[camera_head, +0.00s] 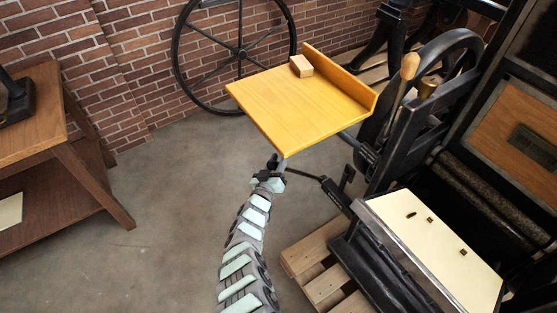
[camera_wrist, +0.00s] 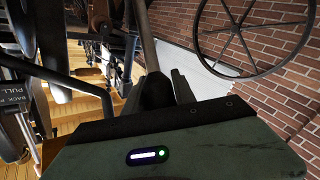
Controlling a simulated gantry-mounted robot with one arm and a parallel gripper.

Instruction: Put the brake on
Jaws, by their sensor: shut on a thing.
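My gripper (camera_head: 275,164) is just below the front corner of the yellow wooden board, in the middle of the head view. It is shut on the end of a thin black lever (camera_head: 305,175) that runs right to the dark press (camera_head: 408,130). In the wrist view the dark rounded end of the lever (camera_wrist: 157,90) sits between the fingers. The label on the press side (camera_wrist: 12,100) reads partly "BACK" and "PULL". The grip itself is partly hidden in the head view.
The yellow board (camera_head: 295,115) with a small wooden block (camera_head: 301,66) overhangs my gripper closely. A pale press bed (camera_head: 430,250) and a wooden pallet (camera_head: 318,262) lie to the right. A brown table (camera_head: 40,130) stands left. The floor between is clear.

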